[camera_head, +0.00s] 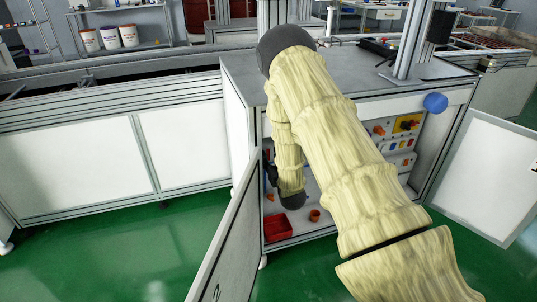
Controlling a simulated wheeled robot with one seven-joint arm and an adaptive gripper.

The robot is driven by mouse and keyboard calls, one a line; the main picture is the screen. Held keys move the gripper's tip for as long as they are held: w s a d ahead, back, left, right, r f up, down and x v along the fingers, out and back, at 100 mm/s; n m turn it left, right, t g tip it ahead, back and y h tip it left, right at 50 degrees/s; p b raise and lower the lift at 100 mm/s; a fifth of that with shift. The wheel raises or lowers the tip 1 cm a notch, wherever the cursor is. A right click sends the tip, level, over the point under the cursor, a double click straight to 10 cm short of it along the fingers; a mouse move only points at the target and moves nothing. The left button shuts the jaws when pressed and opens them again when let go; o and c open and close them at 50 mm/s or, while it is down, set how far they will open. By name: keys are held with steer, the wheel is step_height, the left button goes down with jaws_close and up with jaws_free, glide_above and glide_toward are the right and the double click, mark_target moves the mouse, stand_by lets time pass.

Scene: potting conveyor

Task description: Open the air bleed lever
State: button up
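My arm crosses the middle of the view in a pale cover and bends down into the open cabinet (233,93) under the grey worktop. Its dark wrist end is inside the cabinet. A small dark shape beside it, at the left of the opening, looks like part of my gripper (270,175); its fingers cannot be made out, nor whether it holds or touches anything. I cannot pick out the air bleed lever with certainty; the arm hides much of the interior. A panel with orange knobs (379,130) and a yellow plate with a dark knob (408,123) show right of the arm.
The left cabinet door (229,245) and right door (487,177) stand open. A red tray (277,228) and a small orange-red cup (314,215) are on the cabinet floor. A blue ball-like knob (435,103) sticks out at upper right. Green floor (110,255) at left is clear.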

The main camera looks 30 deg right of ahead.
steer(key=v, duration=0.8)
steer(key=shift+s, duration=0.15)
